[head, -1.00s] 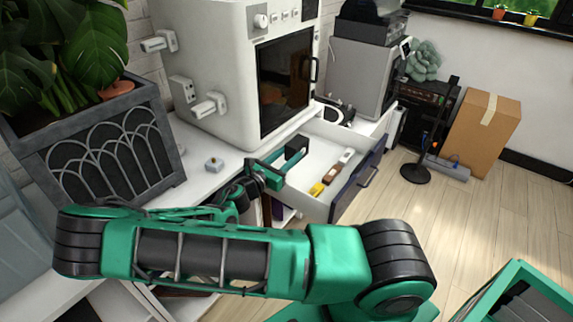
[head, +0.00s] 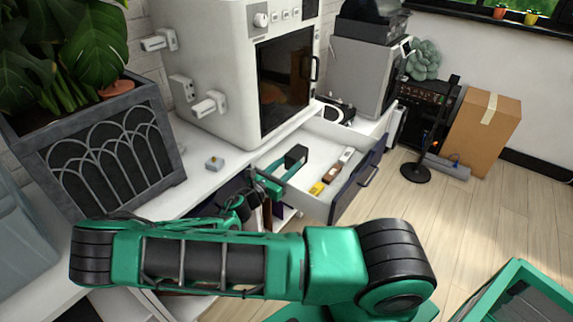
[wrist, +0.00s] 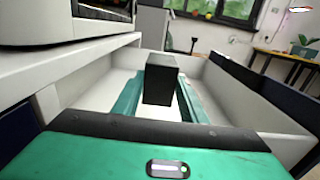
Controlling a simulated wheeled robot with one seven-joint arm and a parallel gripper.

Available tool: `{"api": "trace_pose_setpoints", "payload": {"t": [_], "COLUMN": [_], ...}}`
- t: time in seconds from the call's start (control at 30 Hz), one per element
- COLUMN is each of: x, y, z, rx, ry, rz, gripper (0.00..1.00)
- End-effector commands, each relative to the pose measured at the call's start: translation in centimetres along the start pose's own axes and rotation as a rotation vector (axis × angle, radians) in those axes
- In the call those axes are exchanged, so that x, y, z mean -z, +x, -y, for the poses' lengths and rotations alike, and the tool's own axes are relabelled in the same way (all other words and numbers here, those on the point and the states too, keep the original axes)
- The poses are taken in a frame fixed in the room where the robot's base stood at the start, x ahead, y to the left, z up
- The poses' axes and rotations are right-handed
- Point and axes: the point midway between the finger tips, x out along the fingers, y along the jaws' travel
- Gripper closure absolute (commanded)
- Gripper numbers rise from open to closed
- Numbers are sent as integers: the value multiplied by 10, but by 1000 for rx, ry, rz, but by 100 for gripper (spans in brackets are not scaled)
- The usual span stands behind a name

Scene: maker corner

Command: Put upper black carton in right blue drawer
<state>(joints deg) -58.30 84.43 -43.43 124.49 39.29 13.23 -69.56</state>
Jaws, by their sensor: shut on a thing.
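The black carton (head: 296,155) is held between the green fingers of my gripper (head: 282,170), over the left inner part of the open drawer. The wrist view shows the carton (wrist: 158,80) upright between the two fingers (wrist: 160,98), with the drawer's white walls around it. I cannot tell whether its base touches the drawer floor. The right blue drawer (head: 357,186) is pulled out, with a dark blue front and white inside; its front also shows in the wrist view (wrist: 262,80). My gripper is shut on the carton.
Small toy-like items, one yellow (head: 317,188) and one brown (head: 331,174), lie in the drawer's right part. A large white machine (head: 235,75) stands on the counter behind. A planter (head: 110,160) stands far left.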

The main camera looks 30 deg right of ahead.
Motion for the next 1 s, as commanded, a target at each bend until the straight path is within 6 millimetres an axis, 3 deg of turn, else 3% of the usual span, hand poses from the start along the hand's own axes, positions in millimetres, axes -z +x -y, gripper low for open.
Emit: {"api": "trace_pose_setpoints", "payload": {"t": [0.1,0.13,0.2,0.47,0.67,1.0], "x": [1,2,2,2,-12,-10], "y": [0,0,0,-1,-3,-73], "z": [0,0,0,-1,-1,-2], "rx": [0,0,0,-2,-3,-6], "ry": [0,0,-1,0,1,0], "rz": [-1,-2,-3,-4,-3,-4], "gripper": [86,57,43,43,43,43]}}
